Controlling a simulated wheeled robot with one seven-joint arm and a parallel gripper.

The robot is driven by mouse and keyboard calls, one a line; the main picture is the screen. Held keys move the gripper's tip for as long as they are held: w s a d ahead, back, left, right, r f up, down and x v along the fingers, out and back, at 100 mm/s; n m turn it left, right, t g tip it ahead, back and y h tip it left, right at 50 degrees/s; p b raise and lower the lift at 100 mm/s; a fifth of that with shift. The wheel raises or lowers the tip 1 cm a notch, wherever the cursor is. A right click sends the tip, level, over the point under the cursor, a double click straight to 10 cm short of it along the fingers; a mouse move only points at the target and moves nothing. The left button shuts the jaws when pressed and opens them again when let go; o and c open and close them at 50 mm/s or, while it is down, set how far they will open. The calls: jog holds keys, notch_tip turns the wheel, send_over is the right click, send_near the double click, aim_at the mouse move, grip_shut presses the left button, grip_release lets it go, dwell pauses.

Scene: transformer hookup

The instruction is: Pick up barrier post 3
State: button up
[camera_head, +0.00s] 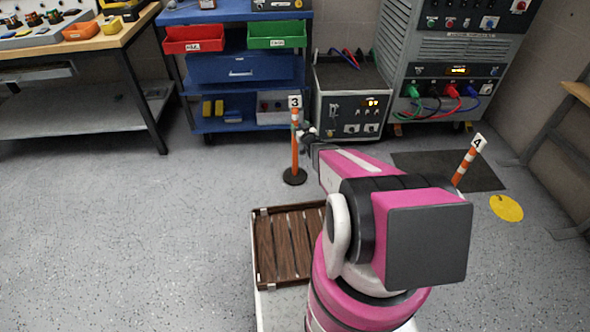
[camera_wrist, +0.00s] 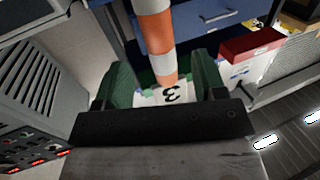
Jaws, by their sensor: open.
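Barrier post 3 (camera_head: 295,150) is an orange and white striped post with a white "3" tag at its top and a round black base. It stands upright on the floor in front of the blue shelf. My gripper (camera_head: 306,134) is at its upper part in the head view. In the wrist view the post (camera_wrist: 155,38) and its "3" tag lie between the two green fingers of my gripper (camera_wrist: 161,83). The fingers are open, with small gaps beside the post. Whether either finger touches it is hard to tell.
Barrier post 4 (camera_head: 467,160) stands at right near a dark mat (camera_head: 440,165) and a yellow floor disc (camera_head: 506,208). A grey power unit (camera_head: 352,105) and the blue shelf (camera_head: 240,125) stand close behind post 3. A slatted wooden tray (camera_head: 262,250) is beside my arm. Floor at left is clear.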

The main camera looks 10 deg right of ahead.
jog(key=x, duration=0.8)
jog(key=shift+r, duration=0.25)
grip_shut()
